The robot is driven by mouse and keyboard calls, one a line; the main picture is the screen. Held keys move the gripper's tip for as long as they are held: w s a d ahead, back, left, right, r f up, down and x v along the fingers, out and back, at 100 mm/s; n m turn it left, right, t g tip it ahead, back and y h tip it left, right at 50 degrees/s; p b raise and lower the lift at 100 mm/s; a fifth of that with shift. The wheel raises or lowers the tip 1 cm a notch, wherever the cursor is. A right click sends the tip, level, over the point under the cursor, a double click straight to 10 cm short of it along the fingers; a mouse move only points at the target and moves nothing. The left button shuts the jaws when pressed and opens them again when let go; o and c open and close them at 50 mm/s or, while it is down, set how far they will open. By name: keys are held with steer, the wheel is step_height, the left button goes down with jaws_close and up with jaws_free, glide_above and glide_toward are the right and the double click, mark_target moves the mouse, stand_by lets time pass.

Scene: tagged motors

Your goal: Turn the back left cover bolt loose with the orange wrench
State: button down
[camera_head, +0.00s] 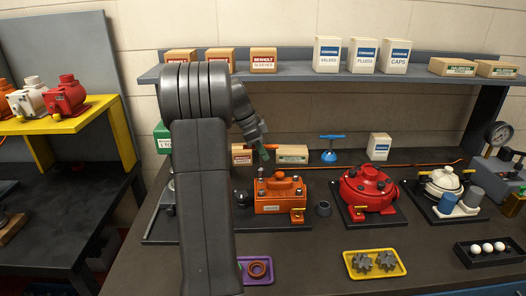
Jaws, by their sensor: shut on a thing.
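An orange motor (279,203) with a handled cover and dark bolts at its corners stands on the bench, just right of my arm. The back left cover bolt (260,172) shows as a small dark spot below my gripper. My gripper (264,153) is above the back left of the motor, pointing down. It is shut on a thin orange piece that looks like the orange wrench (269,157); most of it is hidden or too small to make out. I cannot tell whether the wrench touches the bolt.
A red motor (367,190) and a white motor (443,182) stand to the right. A purple tray (268,281) and a yellow tray (375,276) lie in front. A shelf (300,75) with boxes hangs above.

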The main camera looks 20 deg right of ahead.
steer(key=shift+f+b, duration=0.85)
steer(key=shift+f, duration=0.35)
